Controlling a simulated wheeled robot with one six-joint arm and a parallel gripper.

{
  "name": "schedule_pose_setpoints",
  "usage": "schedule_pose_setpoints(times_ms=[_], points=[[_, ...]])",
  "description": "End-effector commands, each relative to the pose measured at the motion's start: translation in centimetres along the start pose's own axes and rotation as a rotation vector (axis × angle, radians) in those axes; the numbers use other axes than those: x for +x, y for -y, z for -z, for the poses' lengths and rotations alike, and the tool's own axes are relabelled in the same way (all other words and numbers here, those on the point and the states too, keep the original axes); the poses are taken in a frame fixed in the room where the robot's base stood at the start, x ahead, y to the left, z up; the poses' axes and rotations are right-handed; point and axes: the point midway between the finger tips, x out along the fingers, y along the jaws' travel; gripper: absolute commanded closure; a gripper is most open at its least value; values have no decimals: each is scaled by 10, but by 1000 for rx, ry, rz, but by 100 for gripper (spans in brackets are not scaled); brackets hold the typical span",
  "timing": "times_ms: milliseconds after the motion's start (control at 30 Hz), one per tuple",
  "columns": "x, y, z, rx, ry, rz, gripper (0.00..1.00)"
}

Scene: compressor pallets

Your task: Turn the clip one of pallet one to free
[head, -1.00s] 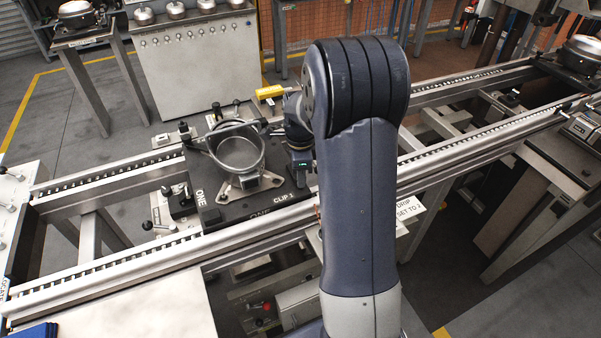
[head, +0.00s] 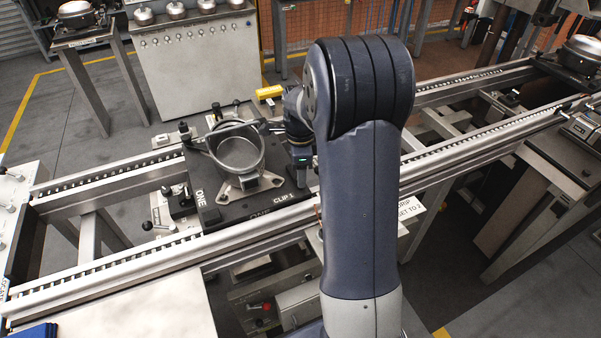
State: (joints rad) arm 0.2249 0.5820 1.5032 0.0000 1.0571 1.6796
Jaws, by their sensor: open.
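Pallet one (head: 237,208) is a dark plate marked "ONE" and "CLIP 1", lying across the conveyor rails. An open grey metal housing (head: 238,152) stands on it on a pale three-cornered base. The "CLIP 1" label (head: 287,198) is at the plate's near right corner. My gripper (head: 303,178) points down beside that corner, right of the housing, and is open and small in the picture. I cannot make out clip one itself; my gripper and arm cover that area. Other small black-knobbed parts (head: 184,128) stand at the plate's far edge.
My arm hides the rail right of the pallet. A black-knobbed lever (head: 147,226) stands left of the pallet by the near rail (head: 120,262). A yellow part (head: 269,92) is behind my wrist. A white sign (head: 411,208) hangs right of my arm.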

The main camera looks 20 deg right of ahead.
Motion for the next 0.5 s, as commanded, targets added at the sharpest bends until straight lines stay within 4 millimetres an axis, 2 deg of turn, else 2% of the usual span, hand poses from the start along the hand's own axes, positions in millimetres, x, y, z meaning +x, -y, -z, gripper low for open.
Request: schedule_pose_setpoints(times_ms=[300, 500], points=[[-64, 1, 0, 0, 1, 6, 51], [-89, 0, 0, 0, 0, 3, 51]])
